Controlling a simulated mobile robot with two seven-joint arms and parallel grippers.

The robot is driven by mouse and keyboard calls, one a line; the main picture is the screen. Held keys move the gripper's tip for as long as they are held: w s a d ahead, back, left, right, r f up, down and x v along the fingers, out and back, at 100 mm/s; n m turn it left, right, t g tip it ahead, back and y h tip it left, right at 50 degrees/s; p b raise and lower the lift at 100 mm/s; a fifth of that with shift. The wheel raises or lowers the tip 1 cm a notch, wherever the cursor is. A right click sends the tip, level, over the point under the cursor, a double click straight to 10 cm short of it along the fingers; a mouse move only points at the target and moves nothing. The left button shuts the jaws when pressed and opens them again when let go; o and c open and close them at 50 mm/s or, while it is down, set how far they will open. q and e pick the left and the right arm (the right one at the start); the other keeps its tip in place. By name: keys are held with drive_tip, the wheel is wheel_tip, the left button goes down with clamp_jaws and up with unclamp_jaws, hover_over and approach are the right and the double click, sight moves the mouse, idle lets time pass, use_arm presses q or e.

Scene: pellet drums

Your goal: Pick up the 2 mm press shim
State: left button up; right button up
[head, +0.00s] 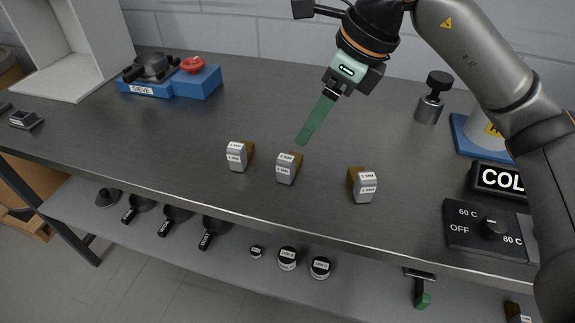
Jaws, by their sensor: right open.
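Three small blocks with brown backs and pale, labelled faces stand in a row on the dark bench: a left block (237,157), a middle block (285,168) and a right block (364,187). Their labels show "MM", but the numbers are too small to read surely, so I cannot tell which is the 2 mm shim. My right gripper (334,91) is open above the bench, up and right of the middle block and apart from all three. A flat green strip (315,122) extends from its fingers toward the middle block; I cannot tell what it is. My left gripper is out of view.
A blue SIEVE stand (147,89) sits at the back left. A dark weight-like object (430,108) stands at the back right. A heater control box (487,230) and COLD sign (500,180) are at the right. Scoops and jars lie on the lower shelf (190,250). Bench around the blocks is clear.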

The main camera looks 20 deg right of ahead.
sight(287, 158)
drive_tip(key=x, duration=1.2)
drive_tip(key=shift+w+f, duration=0.15)
drive_tip(key=shift+w, duration=0.3)
clamp_jaws()
